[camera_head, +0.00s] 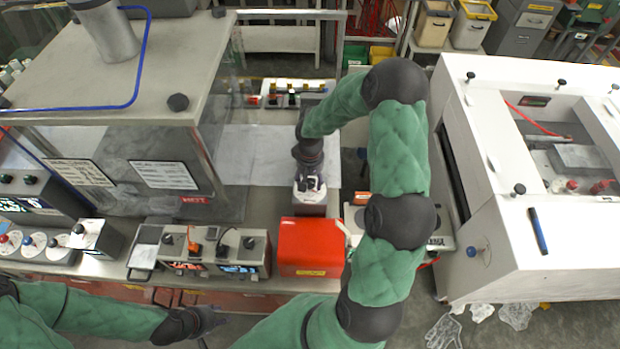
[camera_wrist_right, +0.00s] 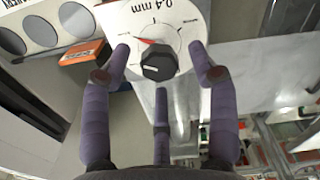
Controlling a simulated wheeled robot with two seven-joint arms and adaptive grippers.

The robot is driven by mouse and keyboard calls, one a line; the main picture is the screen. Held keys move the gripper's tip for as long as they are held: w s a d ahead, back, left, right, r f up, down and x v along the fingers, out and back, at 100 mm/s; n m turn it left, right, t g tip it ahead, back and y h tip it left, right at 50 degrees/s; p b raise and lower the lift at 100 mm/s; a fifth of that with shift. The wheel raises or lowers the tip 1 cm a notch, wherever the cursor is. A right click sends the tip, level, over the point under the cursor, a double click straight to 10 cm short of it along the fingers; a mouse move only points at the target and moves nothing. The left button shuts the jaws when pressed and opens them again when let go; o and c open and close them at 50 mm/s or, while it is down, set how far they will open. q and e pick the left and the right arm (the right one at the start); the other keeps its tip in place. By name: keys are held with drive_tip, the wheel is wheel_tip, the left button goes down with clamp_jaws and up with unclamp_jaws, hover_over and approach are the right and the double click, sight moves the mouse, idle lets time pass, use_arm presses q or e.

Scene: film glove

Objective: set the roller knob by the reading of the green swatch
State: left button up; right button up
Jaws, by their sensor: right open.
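A black knob (camera_wrist_right: 158,66) sits on a white round dial plate (camera_wrist_right: 185,30) marked "0.4 mm", with a red pointer on its left side, in the right wrist view. My right gripper (camera_wrist_right: 160,50) is open, its fingers spread on both sides of the knob, with a third finger below it. I cannot tell whether any finger touches the knob. In the head view my right gripper (camera_head: 309,165) points down over a small white device (camera_head: 310,190). My left gripper (camera_head: 207,319) is low at the left, its jaws unclear. I cannot make out a green swatch.
A red box (camera_head: 312,247) and a control unit with displays (camera_head: 213,252) stand on the near bench. A glass-sided cabinet (camera_head: 140,75) is at left, a large white machine (camera_head: 540,240) at right. An orange box (camera_wrist_right: 85,52) lies left of the dial.

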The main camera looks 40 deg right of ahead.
drive_tip(key=shift+f, duration=0.2)
drive_tip(key=c, duration=1.1)
drive_tip(key=shift+c, duration=0.2)
drive_tip(key=shift+n, duration=0.3)
